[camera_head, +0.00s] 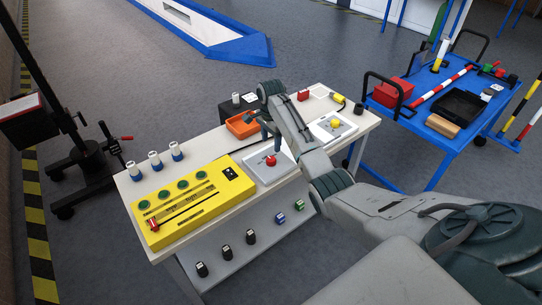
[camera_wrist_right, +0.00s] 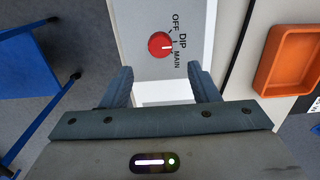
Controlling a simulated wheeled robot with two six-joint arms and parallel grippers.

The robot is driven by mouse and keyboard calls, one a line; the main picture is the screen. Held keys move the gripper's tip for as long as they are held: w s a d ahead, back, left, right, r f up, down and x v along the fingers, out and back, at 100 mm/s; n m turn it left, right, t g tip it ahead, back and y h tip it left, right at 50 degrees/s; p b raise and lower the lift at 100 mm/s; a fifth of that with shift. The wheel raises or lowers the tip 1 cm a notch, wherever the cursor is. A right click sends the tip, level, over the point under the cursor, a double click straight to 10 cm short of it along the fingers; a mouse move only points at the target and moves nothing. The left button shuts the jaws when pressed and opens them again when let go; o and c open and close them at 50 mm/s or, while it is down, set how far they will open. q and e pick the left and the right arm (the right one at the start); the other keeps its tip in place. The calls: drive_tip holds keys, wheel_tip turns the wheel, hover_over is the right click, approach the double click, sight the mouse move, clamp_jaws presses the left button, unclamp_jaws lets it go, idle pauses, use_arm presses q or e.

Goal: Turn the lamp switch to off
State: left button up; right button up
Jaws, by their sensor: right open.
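The lamp switch is a round red knob (camera_wrist_right: 160,44) on a pale panel (camera_wrist_right: 198,22), with OFF, DIP and MAIN printed beside it in the right wrist view. A short white mark on the knob points right, toward the DIP and MAIN side rather than OFF; the exact setting is hard to tell. In the head view the red knob (camera_head: 270,160) sits on the white plate at the middle of the bench. My right gripper (camera_wrist_right: 162,76) is open and empty, apart from the knob, with its fingers aimed toward the panel. My left gripper is out of view.
A yellow panel (camera_head: 163,223) lies left of the knob's plate on the white bench (camera_head: 128,190). An orange tray (camera_head: 241,126) is behind the plate, and a second plate with a yellow knob (camera_head: 334,123) is to the right. A blue cart (camera_head: 440,146) stands farther right.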

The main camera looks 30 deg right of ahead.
sight(271, 159)
wheel_tip(271, 159, down, 8)
drive_tip(key=shift+f+p, duration=0.1)
drive_tip(key=shift+p, duration=0.25)
drive_tip(key=c, duration=1)
